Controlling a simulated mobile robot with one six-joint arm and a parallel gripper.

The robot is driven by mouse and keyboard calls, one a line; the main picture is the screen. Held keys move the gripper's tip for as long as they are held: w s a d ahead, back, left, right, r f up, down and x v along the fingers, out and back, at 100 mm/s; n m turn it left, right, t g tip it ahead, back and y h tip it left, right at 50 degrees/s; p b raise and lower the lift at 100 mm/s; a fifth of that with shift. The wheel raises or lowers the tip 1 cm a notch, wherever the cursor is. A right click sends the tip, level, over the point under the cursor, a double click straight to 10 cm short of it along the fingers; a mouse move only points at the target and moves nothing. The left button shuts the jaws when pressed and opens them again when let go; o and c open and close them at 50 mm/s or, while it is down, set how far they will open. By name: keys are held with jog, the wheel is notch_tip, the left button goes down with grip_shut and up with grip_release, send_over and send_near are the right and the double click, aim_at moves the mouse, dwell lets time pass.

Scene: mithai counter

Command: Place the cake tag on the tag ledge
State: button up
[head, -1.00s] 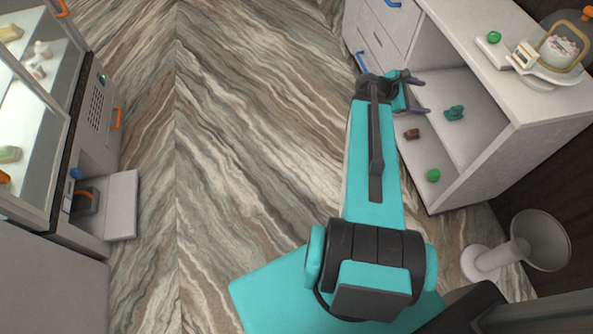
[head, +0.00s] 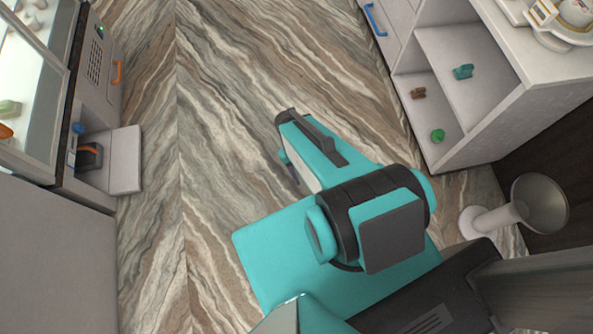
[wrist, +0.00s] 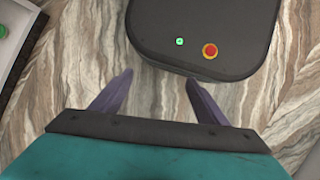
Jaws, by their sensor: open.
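My gripper (wrist: 158,90) is open and empty, its two purple fingers apart over the marble-patterned floor in the wrist view. In the head view only a bit of a finger (head: 294,174) shows beyond my arm, above the open floor and well left of the white counter. I cannot pick out the cake tag or the tag ledge with certainty. A cake stand (head: 572,40) with a small white piece (head: 543,14) at its front is cut off by the top right edge of the head view.
A glass display case (head: 30,70) and a lowered flap (head: 126,160) are at left. Middle floor is clear.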

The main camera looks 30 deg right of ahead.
jog(key=s+a+f+m+g+y, duration=0.1)
jog(key=s+a, duration=0.4)
jog(key=a, duration=0.1)
jog(key=shift+a+f+m, duration=0.25)
jog(key=shift+a+m, duration=0.05)
dwell(0.9)
